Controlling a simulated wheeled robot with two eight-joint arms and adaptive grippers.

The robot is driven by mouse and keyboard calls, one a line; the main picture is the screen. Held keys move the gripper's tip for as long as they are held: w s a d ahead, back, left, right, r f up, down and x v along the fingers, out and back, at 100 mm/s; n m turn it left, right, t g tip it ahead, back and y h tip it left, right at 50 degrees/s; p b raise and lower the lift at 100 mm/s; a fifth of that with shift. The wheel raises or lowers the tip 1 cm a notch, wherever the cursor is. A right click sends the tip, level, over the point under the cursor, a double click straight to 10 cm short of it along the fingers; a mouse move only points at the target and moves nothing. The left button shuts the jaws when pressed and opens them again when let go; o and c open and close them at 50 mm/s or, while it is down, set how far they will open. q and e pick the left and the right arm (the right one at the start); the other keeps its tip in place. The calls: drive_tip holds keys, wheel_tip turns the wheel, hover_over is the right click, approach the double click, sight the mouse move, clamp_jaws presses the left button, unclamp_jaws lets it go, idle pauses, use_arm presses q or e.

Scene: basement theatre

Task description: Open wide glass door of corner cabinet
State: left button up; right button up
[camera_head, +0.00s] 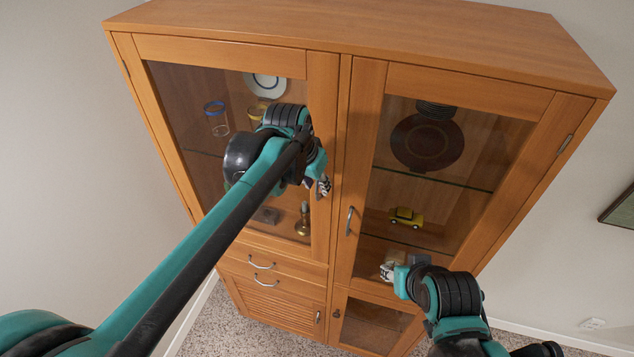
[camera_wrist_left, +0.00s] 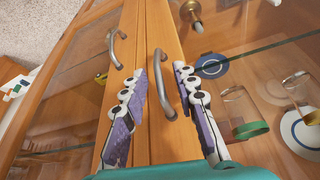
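The wooden cabinet (camera_head: 430,35) has a left glass door (camera_head: 322,90) and a right glass door (camera_head: 369,90), both looking closed. My left gripper (camera_head: 322,186) is at the left door's inner frame. In the left wrist view, its two fingers (camera_wrist_left: 170,66) are apart, with that door's curved metal handle (camera_wrist_left: 166,90) between them; I cannot tell if they touch it. The right door's handle (camera_head: 349,221) is free, and also shows in the wrist view (camera_wrist_left: 117,46). My right gripper (camera_head: 392,270) is in front of the right door's lower part; its fingers are too small to read.
Behind the glass are cups (camera_head: 216,118), plates (camera_head: 265,86), a brass object (camera_head: 303,220) and a yellow toy car (camera_head: 406,217). Drawers (camera_head: 265,262) and lower doors (camera_head: 275,303) are below. Walls stand close on both sides; carpet (camera_head: 210,325) shows at the lower left.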

use_arm(q)
drive_tip(key=shift+w+d+f, duration=0.1)
drive_tip(key=shift+f, duration=0.4)
clamp_jaws()
